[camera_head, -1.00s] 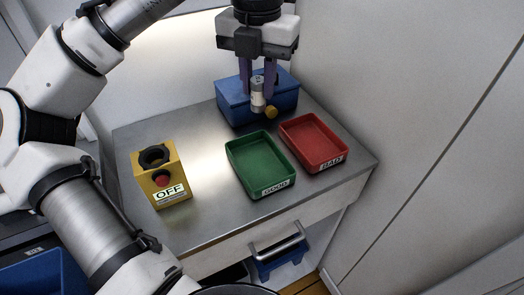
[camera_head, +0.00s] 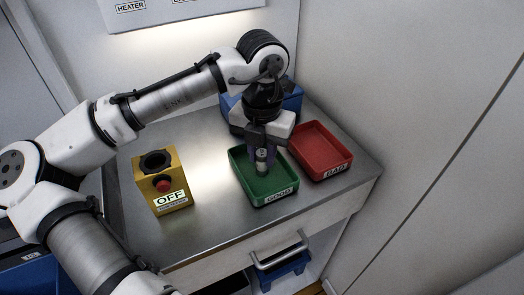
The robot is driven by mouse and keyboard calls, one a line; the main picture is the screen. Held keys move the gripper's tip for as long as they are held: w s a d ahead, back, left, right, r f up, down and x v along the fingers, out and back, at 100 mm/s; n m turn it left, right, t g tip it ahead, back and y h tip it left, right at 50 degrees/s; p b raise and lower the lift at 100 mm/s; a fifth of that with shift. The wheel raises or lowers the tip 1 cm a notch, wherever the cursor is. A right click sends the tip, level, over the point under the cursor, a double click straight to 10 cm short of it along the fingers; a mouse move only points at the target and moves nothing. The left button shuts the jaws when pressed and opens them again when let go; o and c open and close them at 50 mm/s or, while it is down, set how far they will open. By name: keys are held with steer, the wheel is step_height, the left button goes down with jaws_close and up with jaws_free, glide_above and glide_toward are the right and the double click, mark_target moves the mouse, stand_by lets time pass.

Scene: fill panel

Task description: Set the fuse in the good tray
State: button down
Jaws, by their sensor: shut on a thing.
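The fuse (camera_head: 262,163) is a small pale cylinder held upright in my gripper (camera_head: 263,157). My gripper points down and is shut on the fuse, at the green tray. The green tray (camera_head: 277,199) has a GOOD label on its front wall. The fuse's lower end is inside the tray's outline; I cannot tell whether it touches the tray floor. The red tray (camera_head: 331,171) with a BAD label stands to the right of the green one and looks empty.
A yellow box (camera_head: 160,183) with a red button, a dark round socket and an OFF label stands at the left. A blue box (camera_head: 291,97) stands behind my gripper, partly hidden by my arm. The metal worktop (camera_head: 210,200) is clear between the yellow box and the green tray.

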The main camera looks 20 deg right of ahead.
mark_target(262, 153)
steer(key=shift+f, duration=0.1)
steer(key=c, duration=1.2)
jaws_free()
step_height(262, 153, up, 12)
steer(key=shift+r+p, duration=0.2)
steer(key=shift+p, duration=0.1)
